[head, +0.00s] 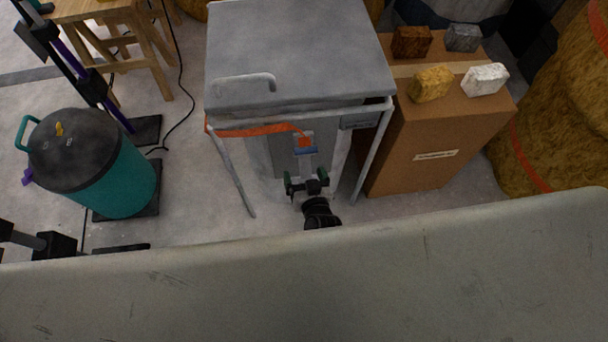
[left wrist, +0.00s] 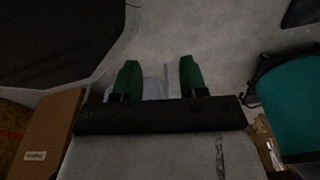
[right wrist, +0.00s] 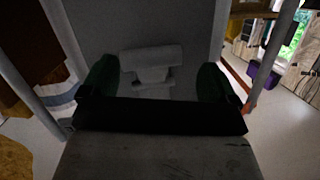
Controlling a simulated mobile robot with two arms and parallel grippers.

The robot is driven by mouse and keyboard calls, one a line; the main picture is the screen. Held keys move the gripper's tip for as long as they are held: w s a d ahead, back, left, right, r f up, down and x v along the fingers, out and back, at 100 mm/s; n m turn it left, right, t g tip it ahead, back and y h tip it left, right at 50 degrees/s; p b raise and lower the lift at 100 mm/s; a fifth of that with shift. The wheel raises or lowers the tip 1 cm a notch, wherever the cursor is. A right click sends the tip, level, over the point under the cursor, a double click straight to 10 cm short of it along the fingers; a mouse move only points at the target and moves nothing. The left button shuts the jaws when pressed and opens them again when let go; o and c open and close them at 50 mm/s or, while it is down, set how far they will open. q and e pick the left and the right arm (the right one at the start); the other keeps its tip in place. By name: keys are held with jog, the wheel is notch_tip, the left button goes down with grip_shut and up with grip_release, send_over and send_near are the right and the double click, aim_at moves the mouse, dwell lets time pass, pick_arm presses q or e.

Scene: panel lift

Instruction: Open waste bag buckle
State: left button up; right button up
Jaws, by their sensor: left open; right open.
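A grey waste stand (head: 300,50) with a closed lid and metal tube legs is at the top middle of the head view. An orange strap (head: 255,130) runs along its front under the lid, ending at an orange buckle (head: 305,141) with a blue strip just below. My right gripper (head: 307,182) is open and empty, below the buckle and apart from it. In the right wrist view a pale grey T-shaped piece (right wrist: 150,62) shows between the open fingers, ahead of a grey panel. My left gripper (left wrist: 156,75) is open and empty over the floor.
A brown carton (head: 435,145) with several coloured blocks on top stands right of the stand. A teal canister (head: 120,180) with a black lid is on the left, near a wooden stool (head: 115,30). Floor between canister and stand is mostly clear, with a black cable.

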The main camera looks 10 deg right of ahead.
jog(key=shift+d, duration=0.1)
jog(key=shift+s+r, duration=0.1)
jog(key=shift+s, duration=0.25)
pick_arm(q)
jog(key=s+a+f+p, duration=0.1)
jog(key=s+f+p, duration=0.1)
jog(key=s, duration=0.4)
jog(key=shift+s+f, duration=0.2)
jog(key=shift+f, duration=0.45)
pick_arm(e)
jog(key=v, duration=1)
pick_arm(q)
jog(key=shift+a, duration=0.1)
